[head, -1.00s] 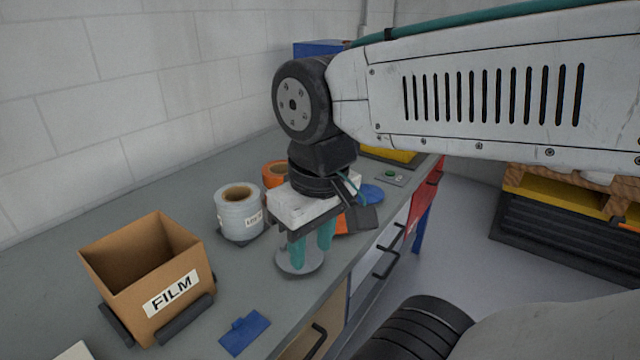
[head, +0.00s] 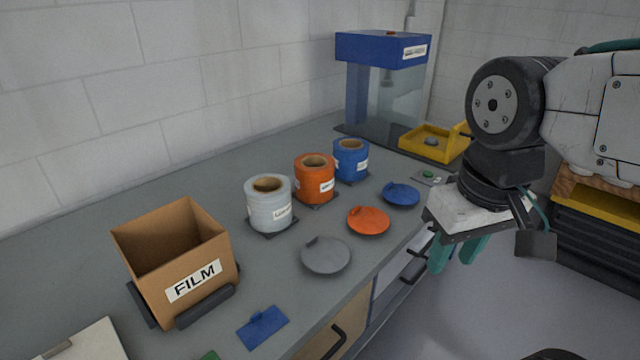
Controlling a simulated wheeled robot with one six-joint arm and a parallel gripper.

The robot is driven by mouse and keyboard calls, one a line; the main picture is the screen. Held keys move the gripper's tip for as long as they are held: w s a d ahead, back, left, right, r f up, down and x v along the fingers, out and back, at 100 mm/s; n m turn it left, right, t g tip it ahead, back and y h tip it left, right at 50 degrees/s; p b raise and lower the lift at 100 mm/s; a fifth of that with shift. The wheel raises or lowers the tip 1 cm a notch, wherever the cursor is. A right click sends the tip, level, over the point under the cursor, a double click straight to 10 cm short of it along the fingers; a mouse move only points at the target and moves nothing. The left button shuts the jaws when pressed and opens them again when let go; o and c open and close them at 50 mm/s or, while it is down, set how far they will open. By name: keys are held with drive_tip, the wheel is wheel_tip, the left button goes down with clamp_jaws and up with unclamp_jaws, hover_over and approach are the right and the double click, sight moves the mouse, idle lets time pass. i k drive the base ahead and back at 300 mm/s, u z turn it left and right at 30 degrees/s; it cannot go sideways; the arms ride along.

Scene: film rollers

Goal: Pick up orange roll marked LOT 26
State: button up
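The orange roll (head: 314,180) stands upright on the grey bench, between a grey-white roll (head: 268,203) on its left and a blue roll (head: 350,161) on its right. It has a brown core and a white label, too small to read. My gripper (head: 459,256) points down past the bench's front edge, to the right of the rolls and apart from them. Its two teal fingers stand apart with nothing seen between them.
A cardboard box marked FILM (head: 196,280) sits front left. Grey (head: 326,256), orange (head: 368,221) and blue (head: 401,194) discs lie in front of the rolls. A blue-topped clear cabinet (head: 383,47) and yellow tray (head: 432,144) stand at the back. A wall runs behind.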

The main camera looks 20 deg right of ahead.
sight(314, 173)
drive_tip(key=z, duration=0.9)
drive_tip(key=k, duration=1.15)
drive_tip(key=z, duration=0.95)
drive_tip(key=i, duration=1.3)
drive_tip(key=u, duration=1.5)
drive_tip(key=i, duration=0.65)
drive_tip(key=u, duration=0.75)
